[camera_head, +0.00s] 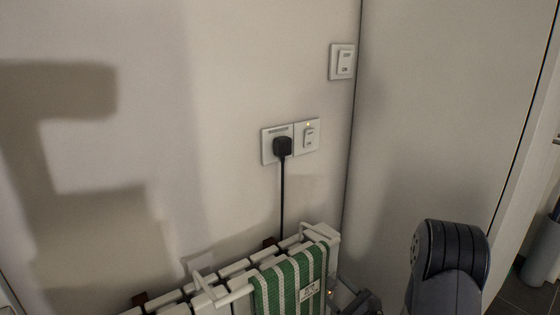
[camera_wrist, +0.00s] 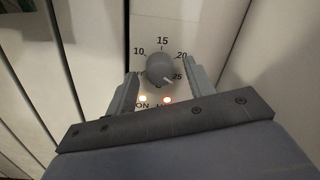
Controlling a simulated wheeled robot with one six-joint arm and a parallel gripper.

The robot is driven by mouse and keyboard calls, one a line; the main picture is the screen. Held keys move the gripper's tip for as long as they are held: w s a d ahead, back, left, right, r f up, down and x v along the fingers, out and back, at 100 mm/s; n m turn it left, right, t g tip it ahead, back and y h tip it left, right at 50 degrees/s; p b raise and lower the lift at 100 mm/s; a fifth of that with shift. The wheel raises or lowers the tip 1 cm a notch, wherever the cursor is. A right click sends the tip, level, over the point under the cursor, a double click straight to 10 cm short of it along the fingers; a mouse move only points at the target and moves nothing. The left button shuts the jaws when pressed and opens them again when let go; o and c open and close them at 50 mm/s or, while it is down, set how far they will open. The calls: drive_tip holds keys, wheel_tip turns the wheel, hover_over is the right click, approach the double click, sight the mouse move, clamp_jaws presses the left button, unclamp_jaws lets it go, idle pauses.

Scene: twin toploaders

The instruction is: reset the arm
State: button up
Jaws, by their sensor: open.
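My gripper (camera_wrist: 162,74) is open in the wrist view. One finger stands to the left and the other to the right of a round grey knob (camera_wrist: 159,67). Pale gaps show between knob and fingers, so I see no grip on it; depth is hard to tell. The knob sits on a white panel (camera_wrist: 148,24) marked 10, 15, 20 and 25, and its pointer line faces lower right, near 25. Two lights glow below it, one over the word ON. In the head view, my dark arm link rises at the lower right, and dark parts show beside the radiator's end.
A white radiator (camera_head: 238,268) with a green striped towel (camera_head: 290,285) and rail stands against the wall. A black plug (camera_head: 282,146) with a hanging cord sits in the wall socket (camera_head: 268,152). Switches (camera_head: 307,136) are beside it and higher up (camera_head: 342,62). A pale panel (camera_head: 430,120) borders the right.

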drive_tip(key=shift+n+b, duration=0.35)
drive_tip(key=shift+n, duration=1.25)
